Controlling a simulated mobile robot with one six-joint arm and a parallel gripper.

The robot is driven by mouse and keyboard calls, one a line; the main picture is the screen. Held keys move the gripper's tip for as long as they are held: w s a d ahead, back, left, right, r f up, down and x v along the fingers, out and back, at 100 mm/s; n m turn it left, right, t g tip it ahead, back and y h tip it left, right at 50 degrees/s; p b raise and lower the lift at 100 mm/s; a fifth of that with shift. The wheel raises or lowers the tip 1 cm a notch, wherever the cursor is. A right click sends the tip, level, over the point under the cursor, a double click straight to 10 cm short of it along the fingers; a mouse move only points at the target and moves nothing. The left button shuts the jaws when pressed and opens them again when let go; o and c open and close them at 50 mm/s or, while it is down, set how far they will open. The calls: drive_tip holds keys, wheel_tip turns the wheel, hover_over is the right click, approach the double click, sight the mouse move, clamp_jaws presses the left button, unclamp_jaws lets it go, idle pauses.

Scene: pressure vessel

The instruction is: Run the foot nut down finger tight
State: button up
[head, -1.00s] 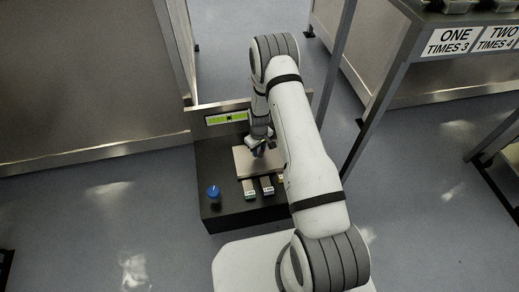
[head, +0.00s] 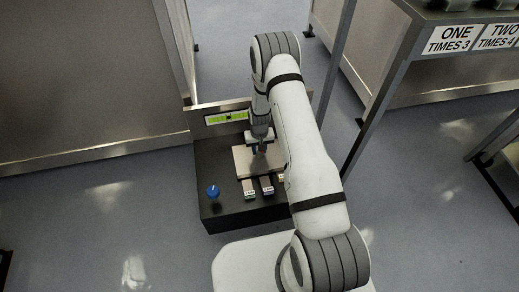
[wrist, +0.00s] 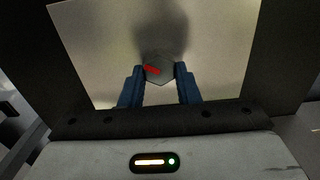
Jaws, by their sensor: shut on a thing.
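The foot nut (wrist: 160,69) is a grey hexagon with a red mark on its top, seen in the wrist view. My gripper (wrist: 160,84) has its two blue fingers on the left and right sides of the nut and is shut on it. The nut is over a pale square plate (wrist: 95,50); its thread and underside are hidden. In the head view my gripper (head: 260,148) points down at the pale plate (head: 243,162), and the nut is too small to make out.
The plate sits on a black bench block (head: 225,215). A blue knob (head: 213,191) stands at its left front, and small labelled blocks (head: 249,189) lie along the front of the plate. A green-lit level strip (head: 226,117) is at the back. A shelf post (head: 372,115) rises to the right.

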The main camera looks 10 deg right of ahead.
drive_tip(key=m, duration=0.5)
drive_tip(key=shift+d+m, duration=0.2)
drive_tip(key=shift+m, duration=0.2)
idle(0.4)
drive_tip(key=o, duration=1)
drive_tip(key=shift+r+p, duration=1)
drive_tip(key=shift+r, duration=2.9)
